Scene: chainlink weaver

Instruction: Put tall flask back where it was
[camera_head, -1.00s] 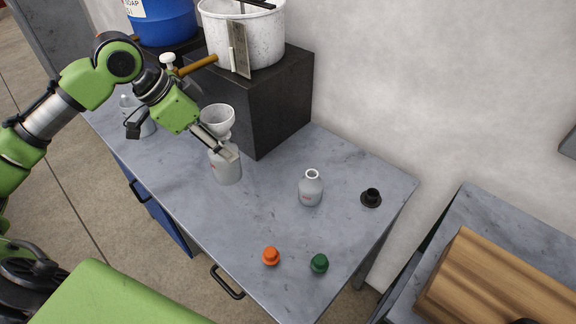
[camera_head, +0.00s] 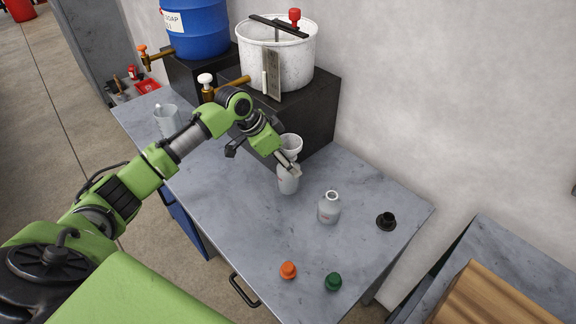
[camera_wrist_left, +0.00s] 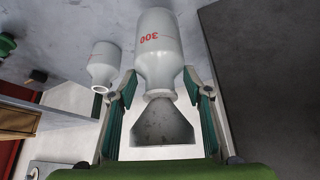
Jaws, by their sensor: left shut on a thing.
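The tall flask (camera_head: 288,182) is a grey-white bottle with red print, reading "300" in the left wrist view (camera_wrist_left: 155,45). A pale funnel (camera_head: 290,146) sits in its mouth; it also shows in the left wrist view (camera_wrist_left: 163,122). My left gripper (camera_head: 291,168) is shut on the flask near its neck, with one finger on each side. The flask is upright; I cannot tell whether its base touches the table. A smaller flask (camera_head: 329,209) stands to its right, open at the top. My right gripper is not in view.
The grey table (camera_head: 235,220) also holds an orange cap (camera_head: 288,270), a green cap (camera_head: 333,282), a black stopper (camera_head: 386,221) and a clear jug (camera_head: 167,121). A dark block (camera_head: 325,110) with a white bucket (camera_head: 280,62) stands behind the flask. The front middle of the table is clear.

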